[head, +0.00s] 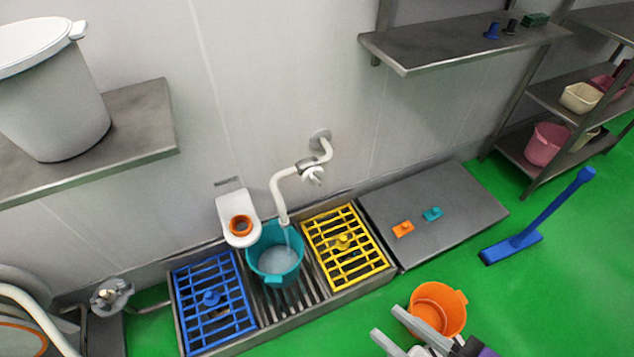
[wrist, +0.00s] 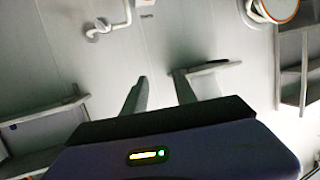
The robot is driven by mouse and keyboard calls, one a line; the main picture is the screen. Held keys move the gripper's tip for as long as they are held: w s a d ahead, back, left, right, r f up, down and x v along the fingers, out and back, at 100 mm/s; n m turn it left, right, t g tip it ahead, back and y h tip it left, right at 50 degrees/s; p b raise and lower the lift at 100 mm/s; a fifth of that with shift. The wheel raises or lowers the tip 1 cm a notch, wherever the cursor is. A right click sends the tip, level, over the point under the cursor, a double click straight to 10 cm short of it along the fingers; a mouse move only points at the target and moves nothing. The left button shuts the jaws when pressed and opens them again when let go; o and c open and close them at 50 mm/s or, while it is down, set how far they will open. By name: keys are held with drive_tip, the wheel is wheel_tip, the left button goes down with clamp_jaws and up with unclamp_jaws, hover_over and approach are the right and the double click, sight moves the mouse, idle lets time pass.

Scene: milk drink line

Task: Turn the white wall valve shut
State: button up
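The white wall valve (head: 313,175) sits on a bent white pipe (head: 285,185) that comes out of the wall. Water runs from the pipe's spout into a teal bucket (head: 274,262), which holds some liquid. The white pipe also shows at the top left of the wrist view (wrist: 100,28); its handle is too small to read there. My gripper (head: 385,322) is at the bottom of the head view, below and right of the valve and well apart from it. Its two fingers are spread with nothing between them, as the wrist view (wrist: 160,77) also shows.
The teal bucket stands on a floor drain between a blue grate (head: 190,287) and a yellow grate (head: 367,268). An orange bucket (head: 452,303) stands beside my gripper. A wall shelf (head: 440,58) juts out above right. A blue squeegee (head: 540,222) is at right on green floor.

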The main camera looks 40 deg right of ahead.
drive_tip(key=w+d+f+m+t+h+b, duration=0.2)
drive_tip(key=w+d+f+b, duration=0.1)
drive_tip(key=w+f+b, duration=0.55)
drive_tip(key=t+h+b, duration=0.1)
drive_tip(key=h+b, duration=0.5)
drive_tip(key=b, duration=1.6)
approach(317, 182)
wheel_tip(317, 182, up, 5)
drive_tip(key=s+d, duration=0.1)
drive_tip(key=s, duration=0.2)
drive_tip(key=shift+w+d+f+n+g+y+b, duration=0.15)
drive_tip(key=shift+w+d+f+n+y+b, duration=0.35)
drive_tip(key=shift+w, duration=1.3)
drive_tip(key=shift+w+d+f+n+g+y+b, duration=0.1)
drive_tip(key=shift+w+d+f+n+y, duration=0.35)
drive_tip(key=shift+w+n, duration=1)
drive_tip(key=shift+w+d+f+n+g+y+b, duration=0.25)
drive_tip(key=shift+w+f, duration=0.45)
drive_tip(key=shift+w, duration=1.45)
drive_tip(key=shift+c, duration=0.2)
clamp_jaws()
